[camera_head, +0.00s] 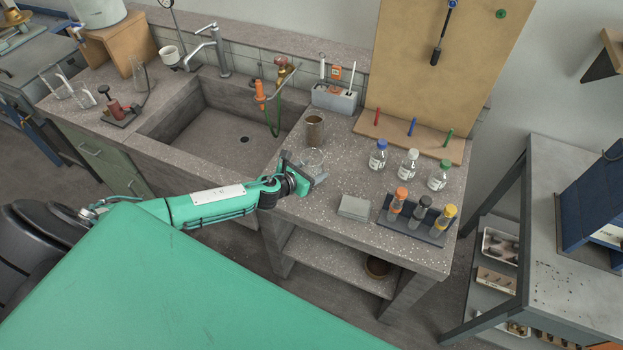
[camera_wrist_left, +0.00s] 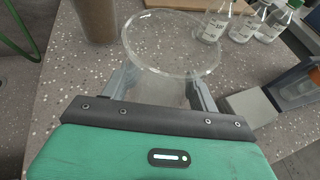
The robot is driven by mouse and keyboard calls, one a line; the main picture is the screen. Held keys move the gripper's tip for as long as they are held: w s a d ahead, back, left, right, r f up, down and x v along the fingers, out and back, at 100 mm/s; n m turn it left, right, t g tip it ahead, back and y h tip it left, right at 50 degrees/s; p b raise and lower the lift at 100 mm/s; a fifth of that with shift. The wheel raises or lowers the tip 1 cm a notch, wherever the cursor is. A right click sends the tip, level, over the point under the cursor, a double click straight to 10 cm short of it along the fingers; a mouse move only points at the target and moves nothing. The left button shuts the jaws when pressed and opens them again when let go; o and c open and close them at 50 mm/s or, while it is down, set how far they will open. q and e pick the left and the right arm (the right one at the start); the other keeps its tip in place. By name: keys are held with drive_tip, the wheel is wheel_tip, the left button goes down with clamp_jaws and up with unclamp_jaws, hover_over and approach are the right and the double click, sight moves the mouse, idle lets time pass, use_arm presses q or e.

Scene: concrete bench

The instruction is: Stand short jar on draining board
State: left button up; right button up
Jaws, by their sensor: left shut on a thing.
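The short jar (camera_head: 313,157) is a wide, clear glass vessel on the speckled bench top right of the sink. In the left wrist view its round rim (camera_wrist_left: 172,72) shows between my fingers. My left gripper (camera_head: 306,173) is shut on the jar, one finger on each side, also seen in the left wrist view (camera_wrist_left: 163,88). The jar looks upright; I cannot tell whether its base touches the bench. The stone surface left of the sink (camera_head: 85,122) may be the draining board, but no feature marks it clearly. My right gripper is not in view.
A brown-filled jar (camera_head: 315,130) stands just behind the held jar. Several capped bottles (camera_head: 409,163), a bottle rack (camera_head: 418,222) and a grey box (camera_head: 354,208) stand to the right. The sink (camera_head: 215,130), tap (camera_head: 220,52) and green hose (camera_head: 270,118) lie left. Glassware (camera_head: 82,95) stands far left.

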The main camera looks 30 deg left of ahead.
use_arm(q)
wheel_tip(320, 180, down, 4)
drive_tip(key=shift+r+b, duration=0.2)
drive_tip(key=shift+b, duration=0.35)
drive_tip(key=shift+f, duration=0.15)
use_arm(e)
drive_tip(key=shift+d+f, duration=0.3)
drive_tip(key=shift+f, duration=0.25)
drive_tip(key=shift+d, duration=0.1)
use_arm(q)
drive_tip(key=shift+f, duration=0.1)
drive_tip(key=o, duration=1.5)
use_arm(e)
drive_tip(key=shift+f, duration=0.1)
